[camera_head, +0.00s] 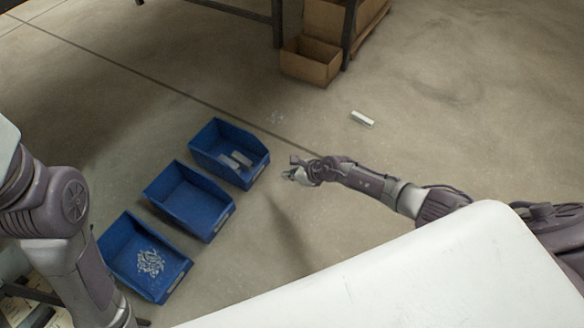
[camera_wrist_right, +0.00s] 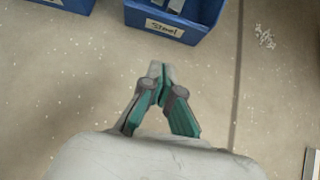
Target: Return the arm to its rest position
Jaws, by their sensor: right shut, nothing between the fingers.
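My right arm reaches in from the right in the head view. Its gripper (camera_head: 288,174) is near the right side of the far blue bin, over bare floor. In the right wrist view my right gripper (camera_wrist_right: 160,72) shows its green and grey fingers with the tips together and nothing between them. My left arm (camera_head: 65,215) comes in at the left edge of the head view. Its gripper is out of view.
Three blue bins stand in a row: the far bin (camera_head: 197,158) holds metal pieces, the middle bin (camera_head: 167,197) looks empty, the near bin (camera_head: 120,232) holds small bits. A light bar (camera_head: 362,119) lies on the floor. Cardboard boxes (camera_head: 308,68) stand behind.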

